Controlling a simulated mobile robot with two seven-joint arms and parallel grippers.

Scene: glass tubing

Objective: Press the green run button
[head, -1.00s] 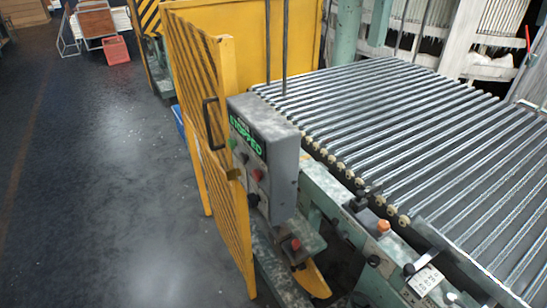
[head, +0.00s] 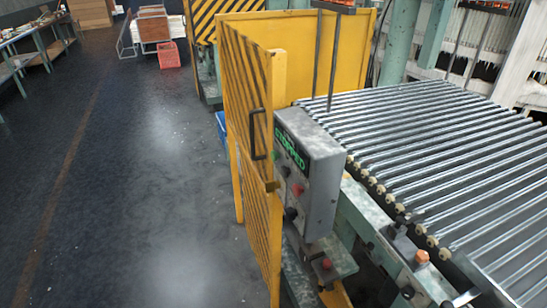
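A grey control box (head: 318,175) stands beside the roller conveyor, behind a yellow gate. Its dark display (head: 291,150) reads STOPPED in green letters. A small green button (head: 277,156) shows on the panel's left side, below the display and close to the gate's black handle (head: 254,134). A red button (head: 298,189) is lower right on the panel, and a black knob (head: 290,214) is below it. The panel is seen at a steep angle, so details are small. Neither of my grippers is in view.
The yellow mesh gate (head: 262,215) borders the box on its left. The roller conveyor (head: 440,160) fills the right side. Open dark floor (head: 150,200) lies to the left. A workbench (head: 35,55) and a red crate (head: 169,55) are farther back.

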